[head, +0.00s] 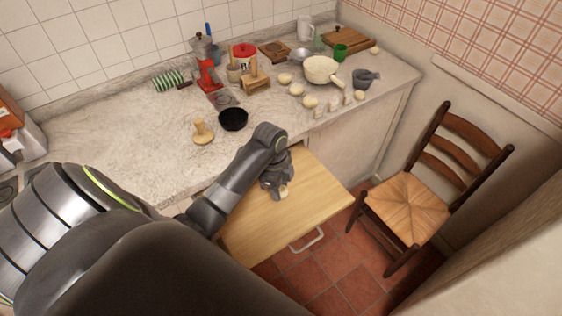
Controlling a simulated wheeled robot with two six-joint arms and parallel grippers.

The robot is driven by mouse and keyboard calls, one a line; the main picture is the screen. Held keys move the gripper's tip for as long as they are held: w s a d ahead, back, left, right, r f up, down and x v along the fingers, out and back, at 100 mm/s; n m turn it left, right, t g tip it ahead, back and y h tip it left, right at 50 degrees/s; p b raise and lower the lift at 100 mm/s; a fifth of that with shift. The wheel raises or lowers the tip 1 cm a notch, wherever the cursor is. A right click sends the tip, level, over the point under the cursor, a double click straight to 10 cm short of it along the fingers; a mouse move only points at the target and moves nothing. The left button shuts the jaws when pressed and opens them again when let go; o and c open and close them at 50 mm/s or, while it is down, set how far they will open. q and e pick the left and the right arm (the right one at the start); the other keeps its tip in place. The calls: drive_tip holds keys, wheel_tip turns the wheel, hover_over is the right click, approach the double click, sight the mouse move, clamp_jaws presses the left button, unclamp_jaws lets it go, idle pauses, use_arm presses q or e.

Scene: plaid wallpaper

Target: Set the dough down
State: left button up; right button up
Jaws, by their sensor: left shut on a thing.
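My left gripper (282,188) reaches in over the pull-out wooden board (310,205) and points down. It is shut on a small pale lump, the dough (284,193), mostly hidden by the fingers. The dough is over the board; I cannot tell whether it touches the wood. My right gripper is not in view.
On the stone counter (110,130) stand a black bowl (233,120), a wooden stamp-like tool (203,133), a red coffee grinder (207,76), a cream pan (320,69) and several pale lumps (310,102). A chair (408,205) stands right of the board. Most of the board is bare.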

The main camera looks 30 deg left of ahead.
use_arm(q)
drive_tip(key=shift+f, duration=2.8)
drive_tip(key=shift+f, duration=0.1)
drive_tip(key=o, duration=1.1)
drive_tip(key=shift+c, duration=0.2)
drive_tip(key=r, duration=0.4)
drive_tip(key=a+r+b, duration=0.1)
drive_tip(key=r, duration=0.7)
drive_tip(key=shift+s+a+r, duration=0.1)
drive_tip(key=shift+s+a, duration=0.05)
drive_tip(key=shift+a, duration=0.05)
